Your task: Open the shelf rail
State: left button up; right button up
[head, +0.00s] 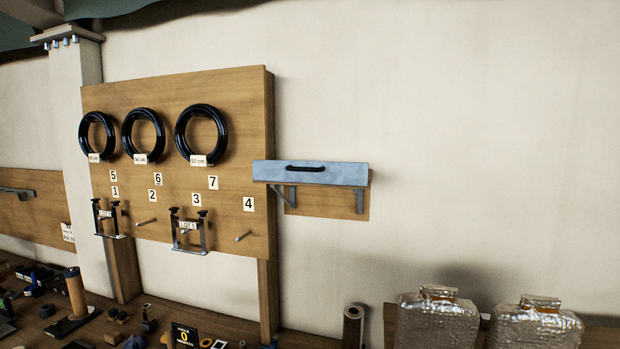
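The shelf rail looks to be the blue-grey metal front (265,171) of a small wall shelf, right of the wooden pegboard in the head view. A black bar handle (305,168) sits near the middle of its face. The front stands upright along the shelf edge and hides whatever is on the shelf. Metal brackets (359,201) and a wooden backing (325,203) show below it. Neither of my grippers is in view.
The wooden board (240,110) carries three black rings, numbered labels, pegs and small metal racks. Below, a cluttered surface holds small parts and an upright tube (353,325). Two wrapped, bottle-like containers (437,322) stand at lower right. The wall right of the shelf is bare.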

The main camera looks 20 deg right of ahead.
aim_at(337, 173)
jog(key=j+z, duration=0.3)
jog(key=z, duration=0.15)
jog(key=k+j+z, duration=0.15)
jog(key=j+z, duration=0.25)
jog(key=k+j+z, duration=0.1)
jog(key=z, duration=0.35)
jog(key=k+j, duration=0.05)
